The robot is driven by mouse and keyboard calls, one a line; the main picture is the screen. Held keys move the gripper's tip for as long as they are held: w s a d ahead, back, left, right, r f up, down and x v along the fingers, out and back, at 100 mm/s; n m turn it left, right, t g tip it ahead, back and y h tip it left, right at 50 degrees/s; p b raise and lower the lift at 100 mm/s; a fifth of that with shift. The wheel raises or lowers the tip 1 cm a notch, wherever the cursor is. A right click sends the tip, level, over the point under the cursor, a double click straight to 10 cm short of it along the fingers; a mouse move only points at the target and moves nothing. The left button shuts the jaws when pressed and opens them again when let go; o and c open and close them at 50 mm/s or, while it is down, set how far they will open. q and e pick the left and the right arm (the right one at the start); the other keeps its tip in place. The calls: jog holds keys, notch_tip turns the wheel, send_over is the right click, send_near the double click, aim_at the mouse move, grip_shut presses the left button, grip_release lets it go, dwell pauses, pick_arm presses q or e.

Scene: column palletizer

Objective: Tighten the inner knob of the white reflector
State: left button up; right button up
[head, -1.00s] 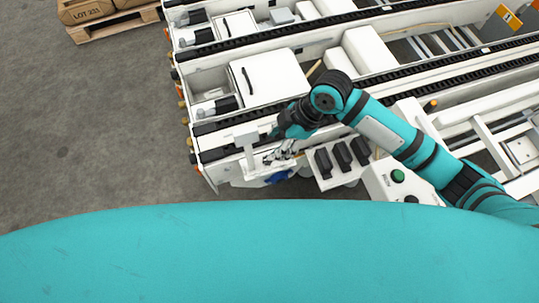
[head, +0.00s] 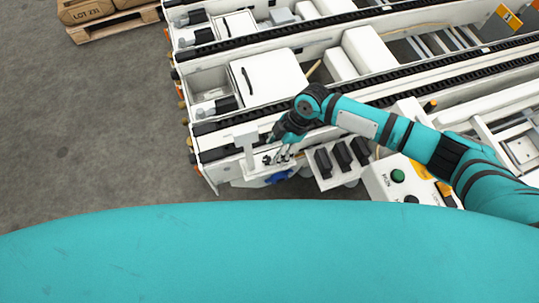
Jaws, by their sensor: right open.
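What looks like the white reflector (head: 246,142) stands upright on a white bracket plate (head: 246,171) at the near left end of the conveyor frame. Small dark parts (head: 267,160), perhaps knobs, sit on the plate right of it; they are too small to tell which is the inner knob. My right gripper (head: 277,152) is open, with its fingers pointing down and left close over these dark parts. I cannot tell whether it touches them. My left gripper is out of view.
A blue handle (head: 278,178) is below the plate. A white holder with several black blocks (head: 342,154) is to the right, beside a control box with a green button (head: 397,176). Conveyor rails (head: 300,110) run behind. The floor (head: 90,130) at left is open.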

aim_at(268, 159)
jog(key=x, duration=0.5)
jog(key=shift+f, duration=0.1)
grip_shut()
